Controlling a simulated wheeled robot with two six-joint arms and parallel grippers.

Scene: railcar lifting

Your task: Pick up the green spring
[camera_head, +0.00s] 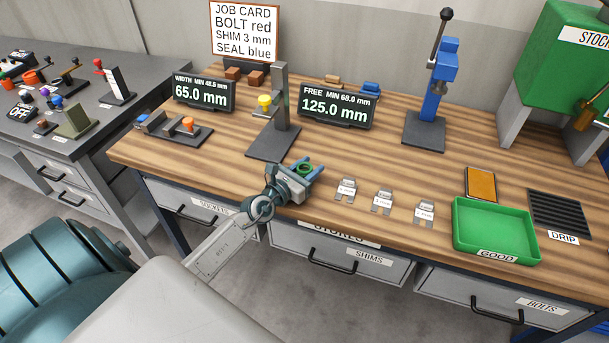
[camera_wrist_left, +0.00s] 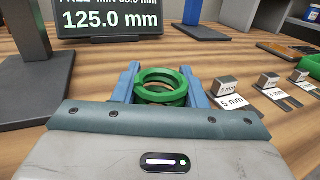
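The green spring (camera_head: 304,168) stands upright near the front edge of the wooden bench. In the left wrist view the spring (camera_wrist_left: 162,86) shows as stacked green rings between two blue fingers. My left gripper (camera_head: 305,170) has one finger on each side of it; in the left wrist view the gripper (camera_wrist_left: 163,92) shows no clear gap between the fingers and the rings. The spring's lower part is hidden by the gripper body, so I cannot tell whether it touches the bench. My right gripper is not in view.
Several labelled metal shims (camera_head: 382,202) lie just right of the gripper. A green tray (camera_head: 490,257) and a dark drip grate (camera_head: 560,214) are farther right. Behind stand a gauge post (camera_head: 281,100), a 125.0 mm display (camera_head: 336,106) and a blue press (camera_head: 432,95).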

